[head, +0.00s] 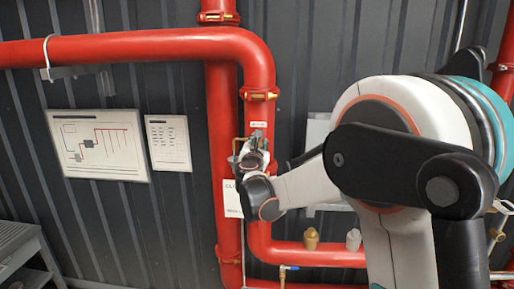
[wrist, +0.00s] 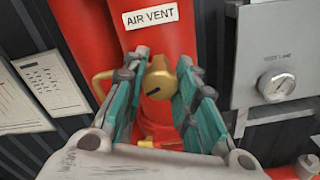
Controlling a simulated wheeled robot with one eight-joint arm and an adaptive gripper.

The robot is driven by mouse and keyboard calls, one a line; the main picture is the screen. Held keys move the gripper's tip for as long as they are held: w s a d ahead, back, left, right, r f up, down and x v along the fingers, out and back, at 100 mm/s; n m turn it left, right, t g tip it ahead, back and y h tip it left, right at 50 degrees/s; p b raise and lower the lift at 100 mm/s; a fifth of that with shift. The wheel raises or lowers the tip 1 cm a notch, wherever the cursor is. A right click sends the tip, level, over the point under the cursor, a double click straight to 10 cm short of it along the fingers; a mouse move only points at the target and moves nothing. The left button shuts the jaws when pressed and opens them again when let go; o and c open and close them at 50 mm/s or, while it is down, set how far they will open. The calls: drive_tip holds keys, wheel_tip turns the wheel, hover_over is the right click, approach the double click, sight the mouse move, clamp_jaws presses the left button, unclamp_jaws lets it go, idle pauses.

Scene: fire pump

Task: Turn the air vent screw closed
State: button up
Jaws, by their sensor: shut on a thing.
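The air vent screw (wrist: 160,84) is a round brass knob with a dark slot, seen in the wrist view just below the "AIR VENT" label (wrist: 151,16) on a red pipe. My gripper (wrist: 160,92) has teal-padded fingers, one on each side of the knob, and is shut on it. In the head view my gripper (head: 254,152) is at the red vertical pipe (head: 262,110), just below a small label, and the screw is mostly hidden by my gripper and arm there.
Framed sheets (head: 97,146) hang on the dark corrugated wall to the left. Brass (head: 311,238) and whitish (head: 353,239) fittings sit on the lower red pipe. A grey shelf (head: 20,245) stands at lower left.

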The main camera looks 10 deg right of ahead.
drive_tip(key=m+b, duration=0.2)
drive_tip(key=m, duration=0.3)
drive_tip(key=shift+f+m+b, duration=0.1)
drive_tip(key=shift+m+b, duration=0.2)
drive_tip(key=shift+b, duration=0.05)
drive_tip(key=m+b, duration=0.2)
drive_tip(key=m, duration=0.3)
drive_tip(key=m+b, duration=0.1)
drive_tip(key=m, duration=0.4)
drive_tip(key=shift+m, duration=0.4)
drive_tip(key=m+b, duration=0.1)
drive_tip(key=m, duration=0.4)
drive_tip(key=shift+m, duration=0.3)
drive_tip(key=o, duration=1)
drive_tip(key=shift+o, duration=0.2)
drive_tip(key=shift+s, duration=0.15)
drive_tip(key=v, duration=1.2)
